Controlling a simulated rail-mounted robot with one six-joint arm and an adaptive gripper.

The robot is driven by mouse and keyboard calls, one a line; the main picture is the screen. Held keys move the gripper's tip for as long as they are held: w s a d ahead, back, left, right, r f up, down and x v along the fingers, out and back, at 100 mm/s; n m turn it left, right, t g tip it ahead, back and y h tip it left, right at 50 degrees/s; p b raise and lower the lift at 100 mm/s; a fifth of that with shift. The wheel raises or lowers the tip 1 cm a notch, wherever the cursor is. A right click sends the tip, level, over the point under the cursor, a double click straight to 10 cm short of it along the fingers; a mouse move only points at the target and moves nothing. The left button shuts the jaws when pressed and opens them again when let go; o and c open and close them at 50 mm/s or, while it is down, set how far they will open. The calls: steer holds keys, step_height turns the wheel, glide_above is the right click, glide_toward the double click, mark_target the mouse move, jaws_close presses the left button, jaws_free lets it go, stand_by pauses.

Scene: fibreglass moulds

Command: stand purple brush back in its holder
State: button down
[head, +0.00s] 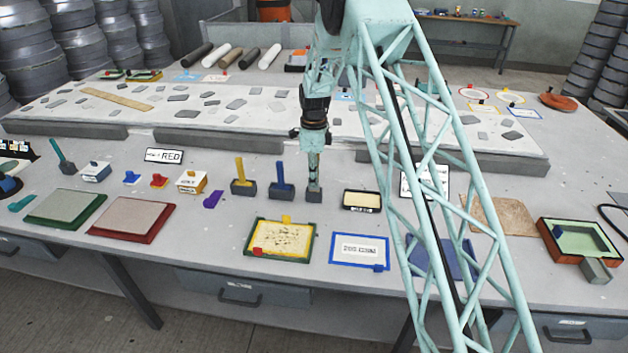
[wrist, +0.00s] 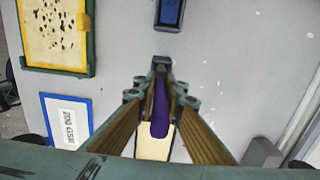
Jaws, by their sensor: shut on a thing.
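My gripper (head: 314,186) points straight down at the middle of the table, right over a grey holder block (head: 314,197). In the wrist view, my gripper (wrist: 161,72) is shut on the purple brush (wrist: 159,108), whose handle shows between the fingers. A dark block end shows at the fingertips. The fingers hide the brush's lower end, so I cannot tell how deep it sits in the holder. To the left stand a blue brush (head: 281,173) and a yellow brush (head: 240,170), each upright in its own grey block. The blue one also shows in the wrist view (wrist: 170,12).
A green-framed yellow panel (head: 281,240) and a blue-framed label card (head: 360,250) lie in front. A black-framed tray (head: 362,200) is close on the right. A small purple piece (head: 212,199) lies left. A long grey bar (head: 218,138) runs behind.

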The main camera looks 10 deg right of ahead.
steer(key=shift+f+b, duration=0.35)
steer(key=shift+f, duration=0.2)
stand_by(0.8)
steer(key=c, duration=2.6)
jaws_free()
steer(key=shift+c, duration=0.2)
steer(key=shift+r, duration=0.15)
steer(key=shift+r, duration=5.9)
